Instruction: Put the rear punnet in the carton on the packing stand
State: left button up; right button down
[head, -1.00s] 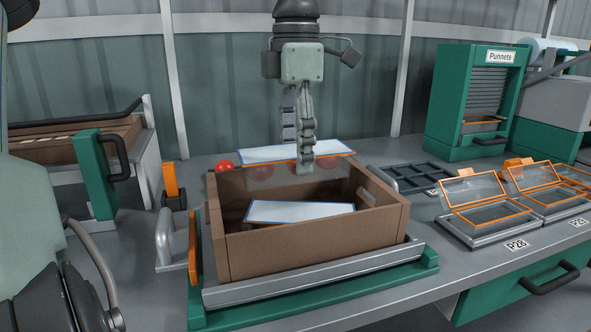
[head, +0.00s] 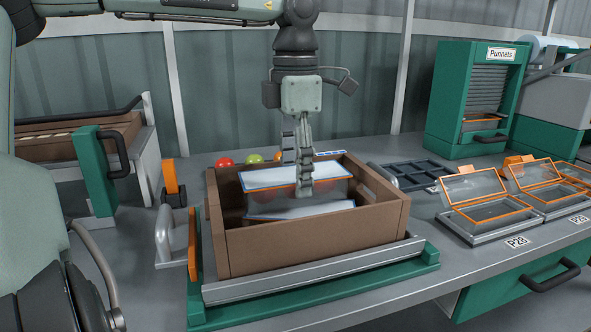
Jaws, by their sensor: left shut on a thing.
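My left gripper (head: 304,190) points down into the brown carton (head: 315,243) and is shut on a punnet (head: 270,176). Another pale-topped punnet (head: 285,211) lies in the front part of the carton, mostly hidden by the front wall. The carton sits on the packing stand (head: 320,281), a green base with a metal tray. My right gripper is out of view.
Behind the carton lie a red tomato (head: 224,162), a green tomato (head: 255,159) and a partly hidden orange-red one. A dark divided tray (head: 412,174) is right of the carton. Open clear-lidded punnets (head: 490,212) stand farther right. A metal handle (head: 168,240) stands left.

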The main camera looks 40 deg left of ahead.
pick_arm(q)
jog(key=shift+f, duration=0.15)
jog(key=o, duration=1.1)
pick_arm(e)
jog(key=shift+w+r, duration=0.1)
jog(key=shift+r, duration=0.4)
pick_arm(q)
jog(key=shift+r+p, duration=0.4)
jog(key=shift+r, duration=0.55)
notch_tip(320, 180, up, 11)
jog(key=shift+r+p, duration=0.1)
jog(key=shift+p, duration=0.2)
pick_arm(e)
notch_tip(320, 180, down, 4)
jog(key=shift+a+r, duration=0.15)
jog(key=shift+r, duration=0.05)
